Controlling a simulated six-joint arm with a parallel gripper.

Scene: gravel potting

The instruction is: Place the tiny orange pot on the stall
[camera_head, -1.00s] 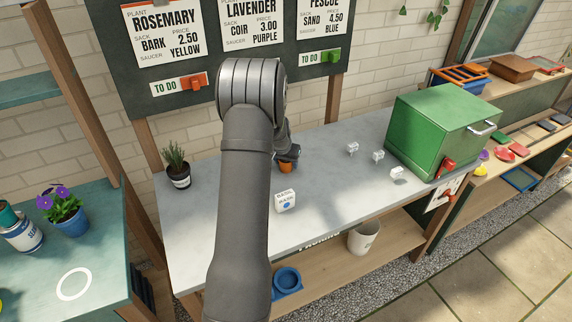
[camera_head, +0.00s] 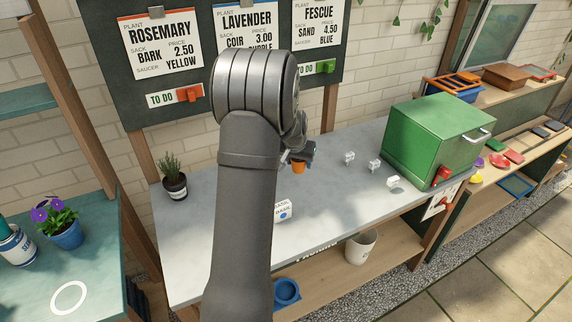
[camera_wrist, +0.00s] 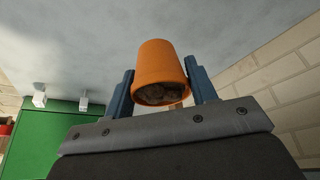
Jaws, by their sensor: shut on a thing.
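The tiny orange pot (camera_head: 299,168) is over the grey bench, partly covered by my gripper in the head view. In the wrist view the orange pot (camera_wrist: 160,62) sits between the two blue fingers, with dark brown material inside its mouth. My gripper (camera_wrist: 160,84) is shut on it, one finger on each side. In the head view my gripper (camera_head: 298,157) is mostly hidden behind my arm. I cannot tell whether the pot touches the bench. A teal table (camera_head: 98,290) with a white ring marked on it stands at left; I cannot tell if this is the stall.
A potted rosemary-like plant (camera_head: 173,178) stands at the bench's left end. A white labelled block (camera_head: 283,210) is near the bench's front edge. Several small clear pieces and a green box (camera_head: 437,138) are at right. A purple-flowered blue pot (camera_head: 66,234) stands on the teal table.

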